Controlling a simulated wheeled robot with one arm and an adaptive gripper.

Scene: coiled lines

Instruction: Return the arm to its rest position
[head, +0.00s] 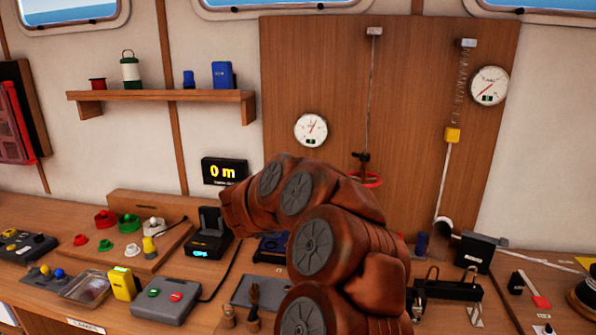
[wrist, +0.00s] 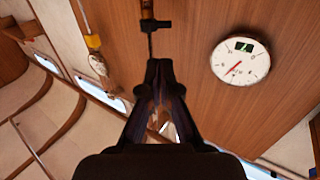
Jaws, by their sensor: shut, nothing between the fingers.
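My gripper (wrist: 158,66) shows in the wrist view as two dark fingers whose tips meet, with nothing between them. A dark clip on a cord (wrist: 152,24) appears just beyond the fingertips; I cannot tell whether they touch. In the head view my reddish-brown arm (head: 335,240) rises bent from the lower right in front of the bench. I cannot make out the gripper there.
A wooden wall panel (head: 285,70) carries round gauges (head: 310,129) (head: 490,86) and a red ring (head: 368,180) hanging behind my arm. The bench holds a black device (head: 209,234), a yellow block (head: 123,283) and a grey box (head: 165,301). A shelf (head: 160,95) is upper left.

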